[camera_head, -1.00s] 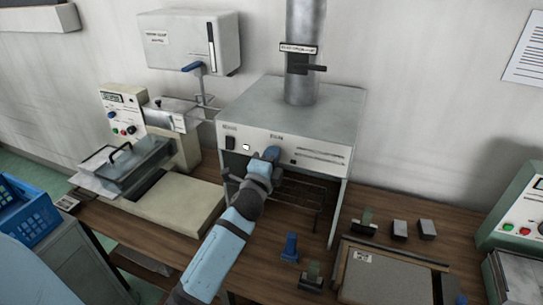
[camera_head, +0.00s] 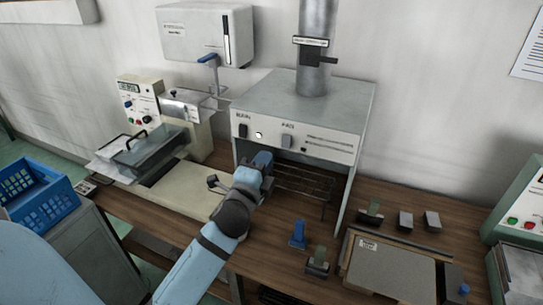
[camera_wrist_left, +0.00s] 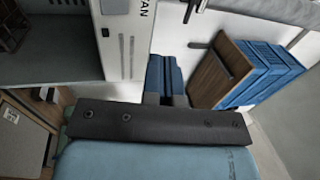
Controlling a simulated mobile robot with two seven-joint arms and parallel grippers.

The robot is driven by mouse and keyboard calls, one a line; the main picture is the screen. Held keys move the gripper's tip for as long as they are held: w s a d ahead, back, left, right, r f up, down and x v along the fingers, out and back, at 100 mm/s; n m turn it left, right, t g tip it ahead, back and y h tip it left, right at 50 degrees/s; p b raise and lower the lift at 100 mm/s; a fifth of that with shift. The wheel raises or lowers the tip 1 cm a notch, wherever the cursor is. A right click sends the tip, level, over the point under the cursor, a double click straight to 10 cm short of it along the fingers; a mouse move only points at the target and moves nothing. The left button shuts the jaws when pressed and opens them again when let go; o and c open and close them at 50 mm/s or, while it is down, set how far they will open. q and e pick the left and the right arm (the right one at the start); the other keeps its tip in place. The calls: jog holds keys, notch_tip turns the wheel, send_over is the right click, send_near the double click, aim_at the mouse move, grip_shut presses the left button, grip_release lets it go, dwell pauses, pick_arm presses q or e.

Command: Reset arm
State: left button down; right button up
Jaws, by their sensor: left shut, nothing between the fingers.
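My left gripper (camera_head: 262,160) is in front of the grey metal hood (camera_head: 300,105), below its front panel with a black switch, a small white button and a grey knob. The fingers are shut with nothing between them. In the left wrist view the blue fingertips (camera_wrist_left: 165,75) are together, apart from the hood's front panel (camera_wrist_left: 127,45). My left arm comes in from the lower left in the head view. My right gripper is not seen.
A press-like device (camera_head: 165,115) with a pale base stands left of the hood. A blue crate (camera_head: 40,190) is at the far left.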

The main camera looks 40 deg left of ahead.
pick_arm(q)
jog(key=shift+s+d+r, duration=0.2)
jog(key=shift+s, duration=0.35)
jog(key=s+d+f+n+g+h, duration=0.2)
jog(key=s+d+f+n+g, duration=0.1)
jog(key=f, duration=0.7)
jog(key=s+d+f+n+g+h+p, duration=0.1)
jog(key=s+d+f+n+g+h, duration=0.2)
jog(key=s+d+f+n, duration=0.2)
jog(key=s+d+f+n+g+h, duration=0.2)
jog(key=s+d+f, duration=0.6)
jog(key=f, duration=0.8)
jog(key=s+n, duration=0.2)
jog(key=shift+s+g+h, duration=0.3)
jog(key=shift+g+h, duration=0.1)
jog(key=shift+a, duration=0.1)
